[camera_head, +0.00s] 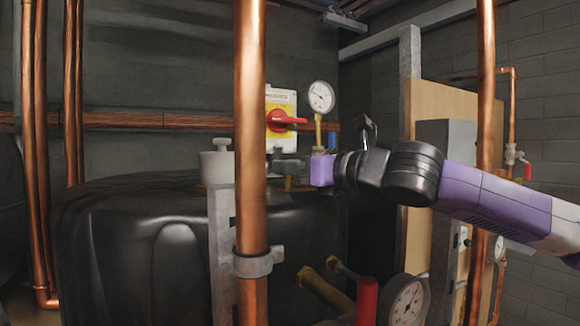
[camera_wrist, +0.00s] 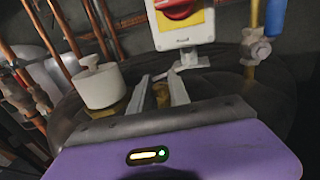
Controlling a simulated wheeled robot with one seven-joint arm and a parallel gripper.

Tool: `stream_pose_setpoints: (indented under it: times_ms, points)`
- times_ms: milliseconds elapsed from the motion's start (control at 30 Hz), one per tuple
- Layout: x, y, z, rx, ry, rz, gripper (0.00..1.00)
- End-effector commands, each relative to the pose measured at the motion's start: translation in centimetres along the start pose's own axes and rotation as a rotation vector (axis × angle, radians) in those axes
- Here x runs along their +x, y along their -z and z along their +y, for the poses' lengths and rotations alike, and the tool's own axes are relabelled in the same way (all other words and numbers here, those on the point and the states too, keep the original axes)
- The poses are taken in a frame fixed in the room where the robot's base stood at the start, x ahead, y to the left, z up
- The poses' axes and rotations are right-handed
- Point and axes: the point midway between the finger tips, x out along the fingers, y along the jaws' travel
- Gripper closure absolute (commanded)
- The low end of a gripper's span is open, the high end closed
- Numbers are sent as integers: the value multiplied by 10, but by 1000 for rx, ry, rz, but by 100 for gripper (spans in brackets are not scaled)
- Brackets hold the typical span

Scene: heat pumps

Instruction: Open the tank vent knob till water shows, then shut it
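The black tank (camera_head: 170,240) fills the lower left of the head view. A pale cylinder with a smaller cap (camera_head: 217,165) stands on its top; it also shows left of my fingers in the wrist view (camera_wrist: 98,85). I cannot tell if this is the vent knob. My gripper (camera_head: 276,165) is level over the tank top, right of the pale cylinder and apart from it. In the wrist view its two fingers (camera_wrist: 160,84) stand apart, with a small brass fitting (camera_wrist: 161,95) seen between them. Contact with the fitting cannot be told. No water shows.
A copper pipe (camera_head: 250,120) stands in front of the tank. A yellow-and-white switch box with a red handle (camera_head: 284,120) and a dial gauge (camera_head: 321,96) are behind my gripper. Another gauge (camera_head: 408,302) and a red handle (camera_head: 367,300) are low in front.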

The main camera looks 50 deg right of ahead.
Motion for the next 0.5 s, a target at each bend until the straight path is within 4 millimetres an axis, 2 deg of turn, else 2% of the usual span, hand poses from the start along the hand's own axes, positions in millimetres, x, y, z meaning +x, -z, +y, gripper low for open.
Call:
stream_pose_setpoints:
  times_ms: [267,500]
  points:
    - [0,0,0,-1,7,0,100]
    - [0,3,1,-3,83,-2,100]
